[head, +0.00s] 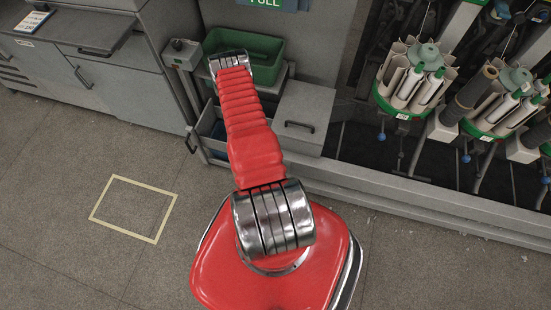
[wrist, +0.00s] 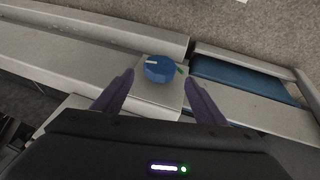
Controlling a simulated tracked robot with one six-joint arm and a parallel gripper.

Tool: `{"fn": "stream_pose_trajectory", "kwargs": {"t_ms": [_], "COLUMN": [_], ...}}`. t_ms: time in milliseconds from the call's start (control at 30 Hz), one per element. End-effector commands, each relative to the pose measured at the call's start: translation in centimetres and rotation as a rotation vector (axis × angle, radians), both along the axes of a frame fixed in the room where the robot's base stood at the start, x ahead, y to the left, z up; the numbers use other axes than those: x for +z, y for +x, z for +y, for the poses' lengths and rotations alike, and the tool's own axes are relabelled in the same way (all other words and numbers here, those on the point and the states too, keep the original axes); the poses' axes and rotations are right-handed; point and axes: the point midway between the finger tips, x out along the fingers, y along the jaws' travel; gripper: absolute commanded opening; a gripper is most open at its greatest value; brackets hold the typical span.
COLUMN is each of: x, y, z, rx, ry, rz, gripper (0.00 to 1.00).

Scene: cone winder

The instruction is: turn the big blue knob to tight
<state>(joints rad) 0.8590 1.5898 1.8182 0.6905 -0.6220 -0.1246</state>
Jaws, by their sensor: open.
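The big blue knob (wrist: 159,69) sits on a light grey box (wrist: 158,94) in the wrist view. A white pointer line on its top points to the left. A green mark (wrist: 180,69) shows on the box just right of the knob. My gripper (wrist: 159,78) is open, with one dark finger on each side in the picture. The knob shows between the fingertips, with a gap on both sides; I cannot tell how far below them it lies. In the head view my arm reaches away over the cart, and my gripper is not clearly visible.
A green bin (head: 265,72) stands on a grey cart beside my arm in the head view. A small grey box (head: 182,54) stands left of it. Cone holders (head: 405,92) line the machine at right. The floor at left is clear around a yellow taped rectangle (head: 106,222).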

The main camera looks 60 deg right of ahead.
Motion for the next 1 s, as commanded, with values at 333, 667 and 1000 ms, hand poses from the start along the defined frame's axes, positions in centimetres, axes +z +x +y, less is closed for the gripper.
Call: {"fn": "stream_pose_trajectory", "kwargs": {"t_ms": [333,667,1000], "x": [-4.1,-6.5,-6.6], "y": [-0.7,-1.0,-1.0], "z": [-1.8,-2.9,-3.0], "rx": [-0.002,0.000,0.001], "ry": [-0.001,0.000,-0.001], "rz": [0.000,0.000,0.000], "gripper": [0.65,0.65,0.63]}}
